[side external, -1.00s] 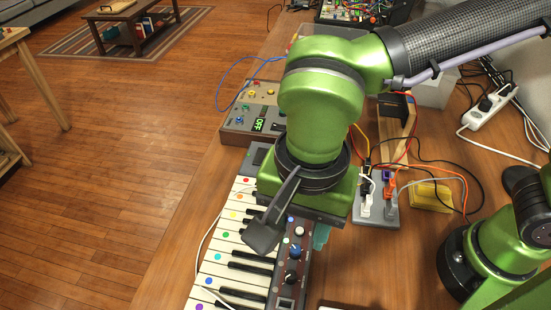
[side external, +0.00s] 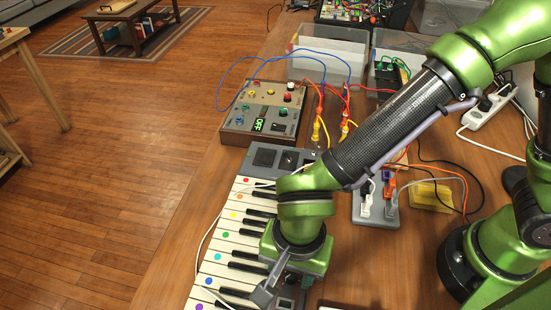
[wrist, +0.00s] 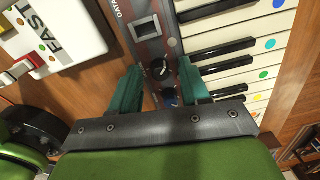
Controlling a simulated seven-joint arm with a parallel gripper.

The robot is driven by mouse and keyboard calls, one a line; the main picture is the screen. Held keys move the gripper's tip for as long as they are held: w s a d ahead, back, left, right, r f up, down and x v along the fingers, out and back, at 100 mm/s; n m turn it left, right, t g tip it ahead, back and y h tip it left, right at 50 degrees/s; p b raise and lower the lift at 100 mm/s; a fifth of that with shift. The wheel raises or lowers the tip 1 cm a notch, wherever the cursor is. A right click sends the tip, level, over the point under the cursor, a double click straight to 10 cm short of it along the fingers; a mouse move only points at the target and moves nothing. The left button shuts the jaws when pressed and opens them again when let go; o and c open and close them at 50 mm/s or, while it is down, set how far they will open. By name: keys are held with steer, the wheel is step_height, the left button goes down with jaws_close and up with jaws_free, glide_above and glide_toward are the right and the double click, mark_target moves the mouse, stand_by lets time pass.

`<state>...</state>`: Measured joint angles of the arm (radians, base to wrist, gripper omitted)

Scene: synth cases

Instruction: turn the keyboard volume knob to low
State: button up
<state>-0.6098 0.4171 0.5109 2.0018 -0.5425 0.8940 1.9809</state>
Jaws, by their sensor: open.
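The keyboard (side external: 222,248) lies along the table edge, with coloured dots on its white keys. No volume label is legible, so I cannot tell which is the volume knob. My gripper (wrist: 160,73) is open, its teal fingers on either side of the black knob. I cannot tell whether they touch it. In the side view my arm hides most of the panel.
A white box marked FAST (wrist: 55,35), with a red-tipped switch, lies beside the keyboard. Cabled sockets (side external: 375,208) and a yellow pad (side external: 430,196) lie to the right. Loose cables cross the table.

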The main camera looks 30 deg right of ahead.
jaws_close()
